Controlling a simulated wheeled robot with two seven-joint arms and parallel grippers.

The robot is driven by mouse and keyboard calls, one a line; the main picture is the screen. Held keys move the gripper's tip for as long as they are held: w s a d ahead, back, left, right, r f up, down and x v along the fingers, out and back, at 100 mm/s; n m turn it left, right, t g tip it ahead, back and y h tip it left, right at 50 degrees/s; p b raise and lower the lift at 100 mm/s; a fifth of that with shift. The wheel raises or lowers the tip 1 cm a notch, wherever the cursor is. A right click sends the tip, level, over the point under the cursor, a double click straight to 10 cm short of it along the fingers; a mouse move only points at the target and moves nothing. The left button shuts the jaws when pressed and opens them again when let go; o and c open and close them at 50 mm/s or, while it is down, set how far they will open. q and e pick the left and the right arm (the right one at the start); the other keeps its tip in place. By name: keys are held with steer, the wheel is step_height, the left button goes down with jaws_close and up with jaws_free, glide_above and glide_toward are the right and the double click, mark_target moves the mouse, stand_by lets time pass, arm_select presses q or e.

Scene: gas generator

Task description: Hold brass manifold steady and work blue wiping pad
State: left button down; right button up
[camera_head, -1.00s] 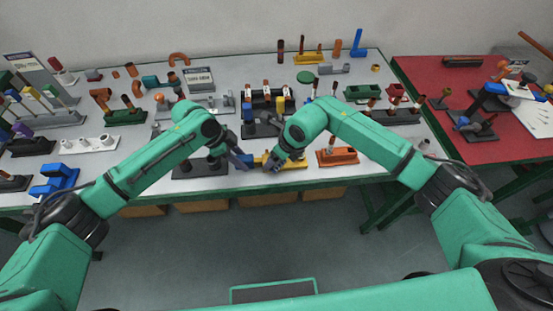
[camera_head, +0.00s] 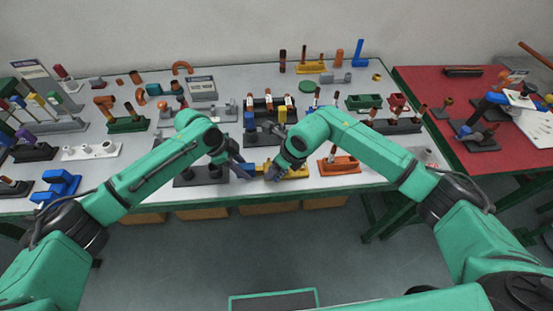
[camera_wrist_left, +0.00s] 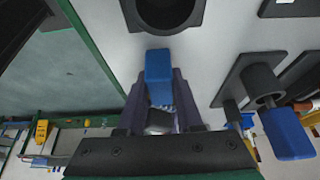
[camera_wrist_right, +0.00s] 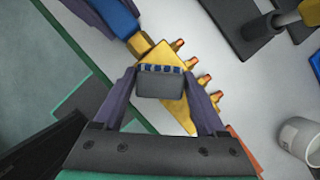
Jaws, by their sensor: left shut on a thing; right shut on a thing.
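The brass manifold (camera_wrist_right: 152,54) is a yellow bar with copper ports along one side, lying near the table's front edge. It also shows in the head view (camera_head: 261,169). My right gripper (camera_head: 273,177) is over it, with its fingers to either side of the bar in the right wrist view (camera_wrist_right: 160,76). A dark block with small blue bits hides the bar's middle there. My left gripper (camera_head: 243,170) is shut on the blue wiping pad (camera_wrist_left: 158,72), a small blue block. The pad (camera_wrist_right: 118,17) is close to the manifold's left end; contact is unclear.
An orange fixture (camera_head: 339,165) stands just right of my right gripper. A dark base with a ring (camera_wrist_left: 165,10) is near my left gripper. Several dark fixtures and a blue-topped post (camera_head: 249,122) stand behind. A grey-white cup (camera_wrist_right: 297,138) is at right.

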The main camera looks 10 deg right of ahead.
steer(key=shift+s, duration=0.85)
steer(key=shift+s+r, duration=0.1)
steer(key=shift+s, duration=0.1)
step_height(320, 180, up, 8)
arm_select(q)
steer(key=shift+c, duration=2.4)
jaws_free()
steer(key=shift+r, duration=0.1)
